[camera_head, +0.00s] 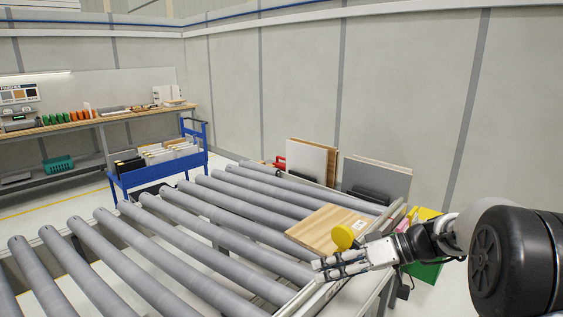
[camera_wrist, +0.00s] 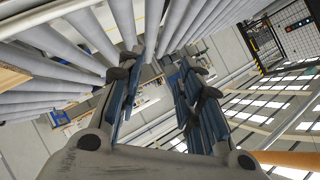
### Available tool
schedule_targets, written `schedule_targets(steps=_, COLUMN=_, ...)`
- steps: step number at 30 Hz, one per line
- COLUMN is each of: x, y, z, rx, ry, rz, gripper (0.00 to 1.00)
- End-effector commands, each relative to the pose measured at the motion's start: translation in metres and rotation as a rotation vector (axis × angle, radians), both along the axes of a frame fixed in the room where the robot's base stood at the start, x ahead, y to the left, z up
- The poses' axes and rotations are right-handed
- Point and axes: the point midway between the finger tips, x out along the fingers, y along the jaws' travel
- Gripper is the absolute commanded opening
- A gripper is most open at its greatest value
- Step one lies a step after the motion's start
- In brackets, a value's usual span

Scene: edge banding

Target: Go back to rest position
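My gripper (camera_head: 317,269) is at the front right of the roller conveyor (camera_head: 128,243), held out to the left over its right edge. In the wrist view its two fingers (camera_wrist: 160,82) stand apart with a clear gap, and nothing is between them. A light wooden panel (camera_head: 318,228) lies flat on the rollers just behind my gripper, apart from it in the picture. A yellow round object (camera_head: 343,237) shows at the panel's right front side; I cannot tell whether it touches the panel.
A blue cart (camera_head: 154,175) with panels stands behind the conveyor. Upright boards (camera_head: 312,158) lean at the back right. A green and yellow bin (camera_head: 428,271) is partly hidden behind my arm. A workbench (camera_head: 90,121) runs along the far left wall. Most rollers are bare.

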Motion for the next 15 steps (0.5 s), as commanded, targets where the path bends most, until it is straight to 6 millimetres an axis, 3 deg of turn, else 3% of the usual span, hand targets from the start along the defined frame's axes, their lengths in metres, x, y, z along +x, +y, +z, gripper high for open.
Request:
schedule_targets(steps=3, x=-0.051, y=0.021, z=0.017, rx=-0.155, ry=0.12, rz=-0.015, gripper=0.33)
schedule_targets(steps=7, x=-0.107, y=0.03, z=0.024, rx=-0.328, ry=0.224, rz=-0.075, gripper=0.33)
schedule_targets(steps=15, x=-0.212, y=0.016, z=0.023, rx=-0.648, ry=0.291, rz=-0.314, gripper=0.33)
